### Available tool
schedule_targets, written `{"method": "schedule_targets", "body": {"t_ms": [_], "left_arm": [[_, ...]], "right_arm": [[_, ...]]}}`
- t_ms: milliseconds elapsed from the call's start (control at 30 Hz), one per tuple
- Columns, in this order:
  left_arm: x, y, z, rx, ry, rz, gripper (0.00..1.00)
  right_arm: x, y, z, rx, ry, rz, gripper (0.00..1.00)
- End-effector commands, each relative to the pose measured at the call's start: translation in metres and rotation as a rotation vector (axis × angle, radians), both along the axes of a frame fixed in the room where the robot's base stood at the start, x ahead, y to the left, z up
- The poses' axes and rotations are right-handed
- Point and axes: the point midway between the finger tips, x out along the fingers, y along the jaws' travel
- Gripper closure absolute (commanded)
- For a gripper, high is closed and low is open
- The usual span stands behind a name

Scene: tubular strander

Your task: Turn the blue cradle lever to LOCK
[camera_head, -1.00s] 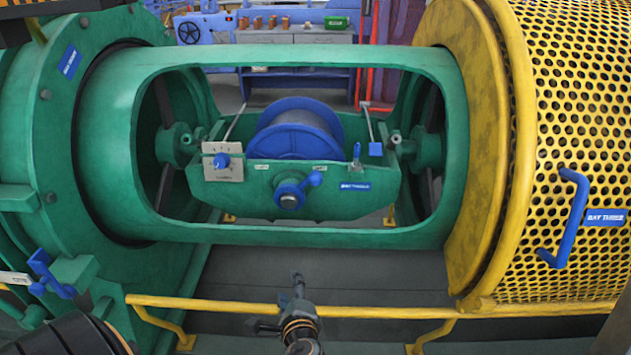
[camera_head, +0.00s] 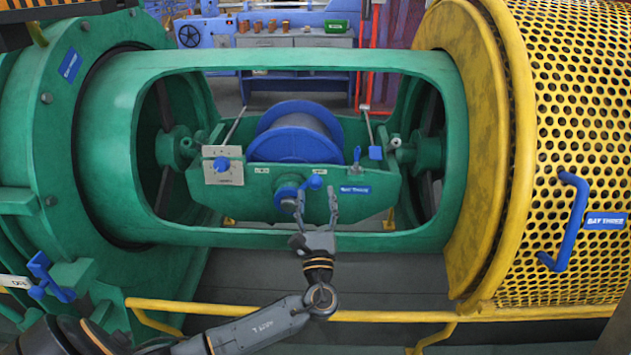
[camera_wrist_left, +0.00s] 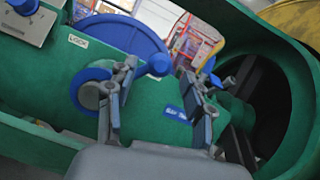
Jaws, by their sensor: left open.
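The blue cradle lever (camera_head: 315,182) has a round hub (camera_head: 287,192) on the front of the green cradle (camera_head: 232,190). Its ball-ended arm points right and slightly up. My left gripper (camera_head: 316,197) is open in front of the lever, fingers pointing up at it. In the left wrist view, the lever's ball (camera_wrist_left: 159,64) shows between the fingertips of my gripper (camera_wrist_left: 158,74), nearer the left finger. That finger partly hides the hub (camera_wrist_left: 90,90). A LOCK label (camera_wrist_left: 78,41) sits above left of the hub. I cannot tell whether the fingers touch the lever.
A green tube frame (camera_head: 270,237) surrounds the cradle opening. A blue reel (camera_head: 292,146) sits in the cradle. A yellow rail (camera_head: 400,315) runs in front. A perforated yellow guard (camera_head: 575,130) with a blue handle (camera_head: 571,220) stands at right.

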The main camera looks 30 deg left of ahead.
Motion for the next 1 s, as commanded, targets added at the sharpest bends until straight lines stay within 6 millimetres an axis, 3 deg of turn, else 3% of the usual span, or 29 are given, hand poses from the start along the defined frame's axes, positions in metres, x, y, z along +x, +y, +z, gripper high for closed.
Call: {"method": "schedule_targets", "body": {"t_ms": [300,667,933,1000], "left_arm": [[0.034,0.025,0.017,-0.001,-0.001,0.001,0.48],[0.038,0.028,0.019,-0.002,0.000,0.000,0.48],[0.038,0.028,0.019,-0.002,0.000,0.001,0.99],[0.038,0.028,0.019,-0.002,0.000,0.001,1.00]], "right_arm": [[0.000,0.000,0.002,0.000,-0.002,0.000,0.60],[0.000,0.000,0.003,0.001,-0.002,-0.001,0.60],[0.000,0.000,0.004,0.001,-0.003,-0.001,0.60],[0.000,0.000,0.004,0.001,-0.003,-0.001,0.60]]}}
